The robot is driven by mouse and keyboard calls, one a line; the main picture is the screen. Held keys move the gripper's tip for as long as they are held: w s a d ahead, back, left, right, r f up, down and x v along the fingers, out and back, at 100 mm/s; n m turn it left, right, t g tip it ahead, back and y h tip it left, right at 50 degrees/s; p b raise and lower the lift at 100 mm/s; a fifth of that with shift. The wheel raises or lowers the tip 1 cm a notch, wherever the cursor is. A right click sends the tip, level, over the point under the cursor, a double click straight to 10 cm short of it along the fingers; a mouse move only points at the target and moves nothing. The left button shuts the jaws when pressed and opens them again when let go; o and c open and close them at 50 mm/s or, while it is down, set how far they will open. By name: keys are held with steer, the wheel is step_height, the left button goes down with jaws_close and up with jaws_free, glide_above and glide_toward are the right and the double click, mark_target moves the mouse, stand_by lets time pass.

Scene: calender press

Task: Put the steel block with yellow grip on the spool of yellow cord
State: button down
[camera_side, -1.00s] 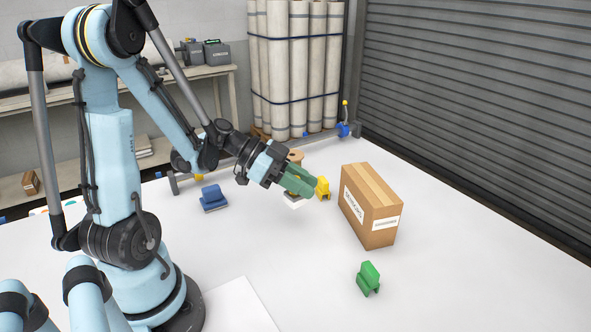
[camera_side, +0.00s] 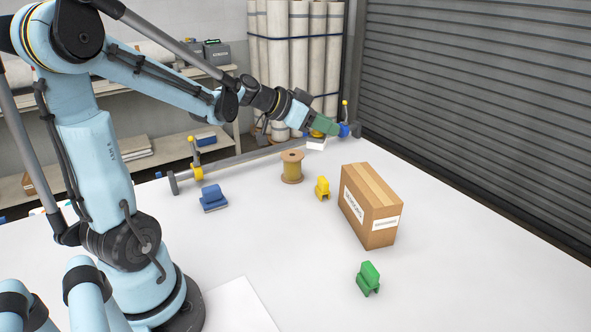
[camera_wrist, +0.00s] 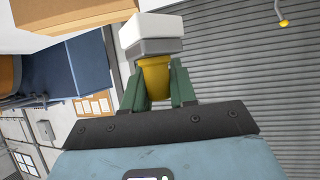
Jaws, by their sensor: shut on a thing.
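My gripper (camera_side: 322,126) is shut on the yellow grip (camera_wrist: 155,76) of the steel block (camera_side: 316,143). It holds the block above the back of the table, near the rail. In the wrist view the block (camera_wrist: 152,34) shows a grey layer and a pale face beyond the green fingers. The spool of yellow cord (camera_side: 292,168) stands upright on the white table, to the left of and nearer than my gripper in the side view. Nothing sits on its top.
A yellow clip-like piece (camera_side: 322,188) stands close right of the spool. A cardboard box (camera_side: 370,205) is further right, a green piece (camera_side: 368,278) in front. A blue piece (camera_side: 213,198) lies left. A rail (camera_side: 240,158) with upright yellow-knobbed levers runs along the back edge.

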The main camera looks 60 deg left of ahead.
steer(key=w+a+r+n+y, duration=0.1)
steer(key=w+a+r+y, duration=0.1)
steer(key=a, duration=0.1)
glide_above(297, 154)
step_height(297, 154, down, 7)
steer(key=shift+w+r, duration=0.1)
steer(key=shift+h, duration=0.3)
steer(key=shift+f, duration=2.1)
steer(key=c, duration=0.9)
jaws_free()
steer(key=shift+f, duration=0.1)
